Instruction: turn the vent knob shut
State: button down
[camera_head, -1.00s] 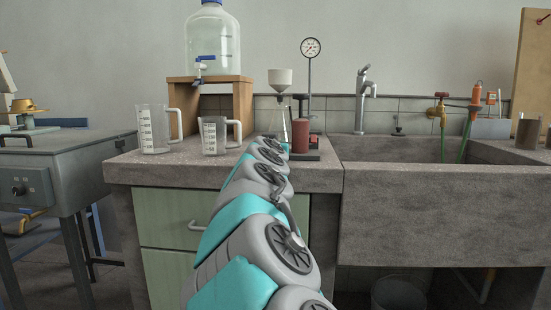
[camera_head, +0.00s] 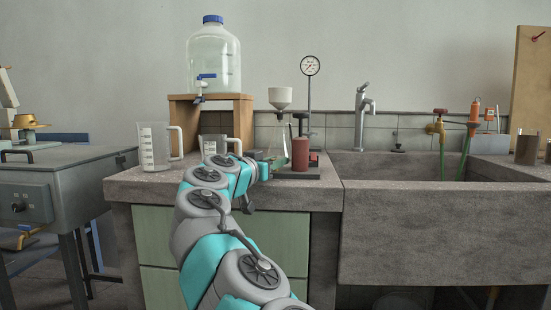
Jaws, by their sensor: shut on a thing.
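The vacuum set stands on the bench by the sink, with a red cylinder (camera_head: 299,155) on a dark base (camera_head: 297,174), a round gauge (camera_head: 310,66) on a post and a white funnel (camera_head: 281,93) over a glass flask (camera_head: 278,140). I cannot make out the vent knob; it is probably at this set, behind the end of my arm. My gripper (camera_head: 275,166) is at the left end of the dark base, low by the flask. It is small and mostly covered by my wrist. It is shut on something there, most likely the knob.
Two measuring jugs stand left of the set, one large (camera_head: 154,147) and one smaller (camera_head: 215,147) partly behind my arm. A big bottle (camera_head: 213,58) with a tap sits on a wooden stand (camera_head: 246,118). The stone sink (camera_head: 440,232) is on the right.

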jog(key=shift+r+m+g+h+p, duration=0.15)
jog(key=shift+m+g+h+p, duration=0.15)
jog(key=shift+m+h+p, duration=0.25)
jog(key=c, duration=0.9)
grip_release()
jog(key=shift+a, duration=0.1)
jog(key=shift+b+v, duration=0.5)
jog(key=shift+v, duration=3.35)
